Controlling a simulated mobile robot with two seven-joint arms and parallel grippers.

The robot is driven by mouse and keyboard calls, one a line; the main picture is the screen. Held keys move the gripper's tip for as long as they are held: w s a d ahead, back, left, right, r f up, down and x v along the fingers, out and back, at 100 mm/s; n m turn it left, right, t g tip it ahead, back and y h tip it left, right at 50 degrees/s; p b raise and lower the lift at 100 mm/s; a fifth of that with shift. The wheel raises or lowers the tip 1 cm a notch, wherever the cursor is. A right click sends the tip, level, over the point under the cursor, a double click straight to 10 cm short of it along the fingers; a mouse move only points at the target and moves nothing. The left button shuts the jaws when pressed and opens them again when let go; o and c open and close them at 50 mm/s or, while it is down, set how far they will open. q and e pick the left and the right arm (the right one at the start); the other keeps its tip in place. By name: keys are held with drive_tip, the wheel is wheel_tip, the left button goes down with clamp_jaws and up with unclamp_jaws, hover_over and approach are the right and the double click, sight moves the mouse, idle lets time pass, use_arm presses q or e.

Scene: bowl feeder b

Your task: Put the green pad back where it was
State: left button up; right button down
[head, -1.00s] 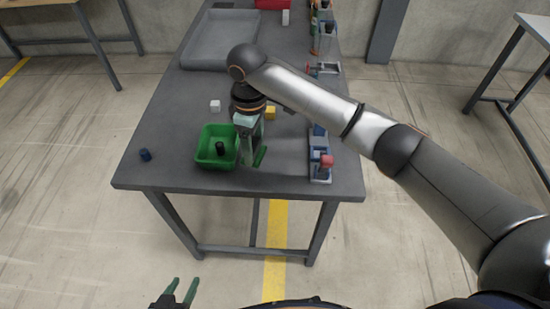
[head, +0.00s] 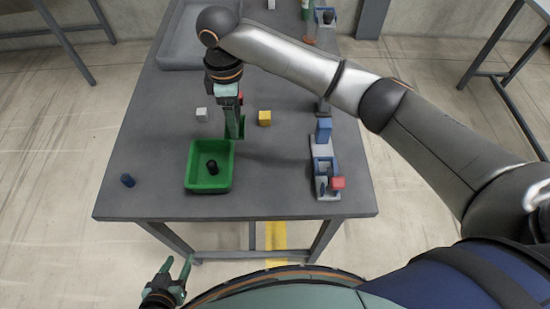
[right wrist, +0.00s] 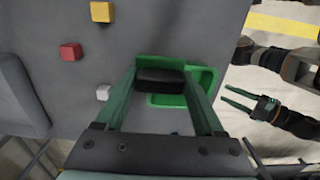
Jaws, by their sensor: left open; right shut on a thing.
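The green pad (head: 242,127) is in my right gripper (head: 235,134), which is shut on it above the table, at the back right corner of the green tray (head: 231,178). In the right wrist view my right gripper (right wrist: 160,75) has a dark block-like part of the pad (right wrist: 160,80) between its fingers, with a green strip beyond it. Whether the pad touches the tray or table is unclear. My left gripper (head: 177,265) is open and empty, low in front of the table; it also shows in the right wrist view (right wrist: 250,103).
A black cylinder (head: 212,167) stands in the green tray. A white cube (head: 202,115), a yellow cube (head: 265,118) and a blue cylinder (head: 127,180) lie around it. A blue-grey fixture (head: 324,165) with a red block (head: 338,183) stands right. A grey tray (head: 175,60) is behind.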

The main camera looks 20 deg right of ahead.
drive_tip(key=s+d+f, duration=0.3)
drive_tip(key=s+d+f+p, duration=0.1)
drive_tip(key=s+d+f, duration=0.2)
drive_tip(key=shift+s+d+f, duration=0.1)
drive_tip(key=shift+s+f, duration=0.05)
drive_tip(key=shift+f, duration=0.15)
drive_tip(key=shift+s+d+f, duration=0.25)
drive_tip(key=shift+f, duration=0.2)
drive_tip(key=shift+s+d+f, duration=0.1)
drive_tip(key=shift+f, duration=0.85)
drive_tip(key=shift+s+d+f, duration=0.1)
drive_tip(key=shift+f, duration=0.85)
drive_tip(key=shift+f, duration=0.1)
unclamp_jaws()
wheel_tip(320, 180, up, 12)
drive_tip(key=shift+p, duration=0.35)
